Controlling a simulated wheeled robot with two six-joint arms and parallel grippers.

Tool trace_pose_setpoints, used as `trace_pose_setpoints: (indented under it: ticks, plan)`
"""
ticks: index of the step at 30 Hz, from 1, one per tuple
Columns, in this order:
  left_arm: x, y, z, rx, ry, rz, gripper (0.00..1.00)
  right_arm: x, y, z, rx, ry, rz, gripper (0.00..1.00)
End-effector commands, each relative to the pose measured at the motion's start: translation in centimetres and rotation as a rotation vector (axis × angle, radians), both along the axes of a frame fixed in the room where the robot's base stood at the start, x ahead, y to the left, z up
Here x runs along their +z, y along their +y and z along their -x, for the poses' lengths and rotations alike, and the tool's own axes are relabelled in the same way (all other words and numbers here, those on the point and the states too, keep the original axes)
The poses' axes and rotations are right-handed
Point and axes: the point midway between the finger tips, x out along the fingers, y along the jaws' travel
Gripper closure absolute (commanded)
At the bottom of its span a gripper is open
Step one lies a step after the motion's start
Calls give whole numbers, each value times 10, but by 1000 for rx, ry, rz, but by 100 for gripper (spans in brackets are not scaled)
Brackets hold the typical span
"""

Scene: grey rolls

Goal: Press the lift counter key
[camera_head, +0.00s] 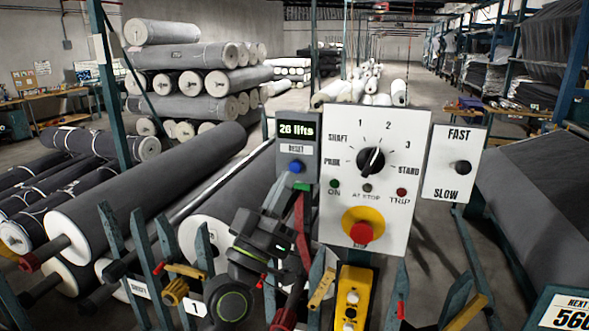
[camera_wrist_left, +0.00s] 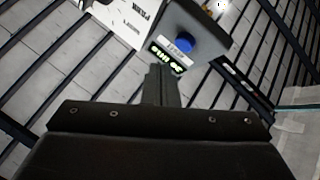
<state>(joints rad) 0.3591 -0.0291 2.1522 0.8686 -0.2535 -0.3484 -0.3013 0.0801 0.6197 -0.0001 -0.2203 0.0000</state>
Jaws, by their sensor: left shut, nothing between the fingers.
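The lift counter is a grey box (camera_head: 298,130) with a lit display (camera_head: 296,129) reading "26 lifts". Below a "RESET" label sits its round blue key (camera_head: 295,166). In the left wrist view the blue key (camera_wrist_left: 184,45) shows beyond my fingertips, a little up and right of them. My left gripper (camera_head: 284,184) is shut and empty, its fingers pointing up at the lower part of the box, just below and left of the key. It also shows in the left wrist view (camera_wrist_left: 160,70). I cannot tell whether the tips touch the box. My right gripper is out of view.
Right of the counter stands a white panel (camera_head: 400,135) with a black selector knob (camera_head: 371,160), lamps and a red stop button (camera_head: 361,232). Beyond it is a FAST/SLOW plate (camera_head: 455,140). A yellow control box (camera_head: 352,297) is below. Large grey rolls (camera_head: 150,190) fill the left.

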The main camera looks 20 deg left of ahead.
Motion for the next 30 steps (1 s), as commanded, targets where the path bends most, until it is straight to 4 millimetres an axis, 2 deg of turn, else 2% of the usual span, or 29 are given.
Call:
trace_pose_setpoints:
  ticks: [7, 30]
  plan:
    - [0, 0, -14, 1, 0, 1, 100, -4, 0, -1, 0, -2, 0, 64]
    - [0, 0, -15, 1, 1, 0, 100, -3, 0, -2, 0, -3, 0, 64]
